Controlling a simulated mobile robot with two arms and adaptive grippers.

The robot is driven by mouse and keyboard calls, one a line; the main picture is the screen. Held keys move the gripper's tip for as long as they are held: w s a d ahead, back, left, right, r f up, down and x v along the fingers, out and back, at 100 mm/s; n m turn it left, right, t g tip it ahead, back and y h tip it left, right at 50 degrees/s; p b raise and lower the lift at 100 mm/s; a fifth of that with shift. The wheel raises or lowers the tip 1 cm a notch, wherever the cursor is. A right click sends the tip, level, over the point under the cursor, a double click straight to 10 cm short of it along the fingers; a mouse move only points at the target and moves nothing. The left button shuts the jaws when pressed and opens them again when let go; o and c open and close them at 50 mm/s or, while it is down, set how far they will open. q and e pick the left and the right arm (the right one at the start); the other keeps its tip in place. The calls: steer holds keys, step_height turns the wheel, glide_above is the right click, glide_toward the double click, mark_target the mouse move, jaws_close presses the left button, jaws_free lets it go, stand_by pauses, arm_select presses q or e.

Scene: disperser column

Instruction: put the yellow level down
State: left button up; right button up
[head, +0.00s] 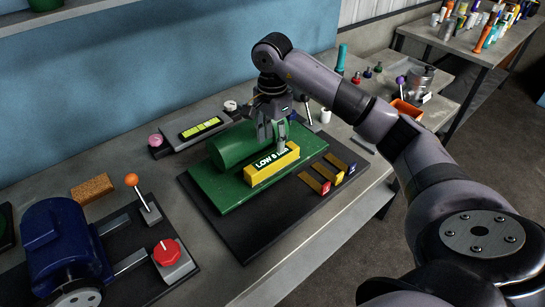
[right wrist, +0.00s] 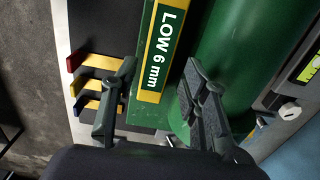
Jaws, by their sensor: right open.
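The yellow level (head: 272,167) is a long yellow bar with a green label reading "LOW 6 mm", partly covered in the head view. It lies along the green base plate (head: 215,193), beside the green cylinder (head: 233,146). In the right wrist view the level (right wrist: 152,82) shows between the finger lines, its near end close to the fingertips. My right gripper (head: 273,140) is over the level, pointing down, its fingers apart; the wrist view shows the same spread fingers (right wrist: 160,82). I cannot tell whether a finger touches the level. My left gripper is out of view.
Three yellow tabs with coloured ends (head: 332,174) lie right of the green plate. A black panel with yellow-green windows (head: 202,128) stands behind. A blue motor (head: 62,240), a red knob (head: 167,252) and an orange-topped lever (head: 142,195) are left. The front bench strip is clear.

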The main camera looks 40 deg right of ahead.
mark_target(273, 157)
steer(key=shift+r, duration=2.05)
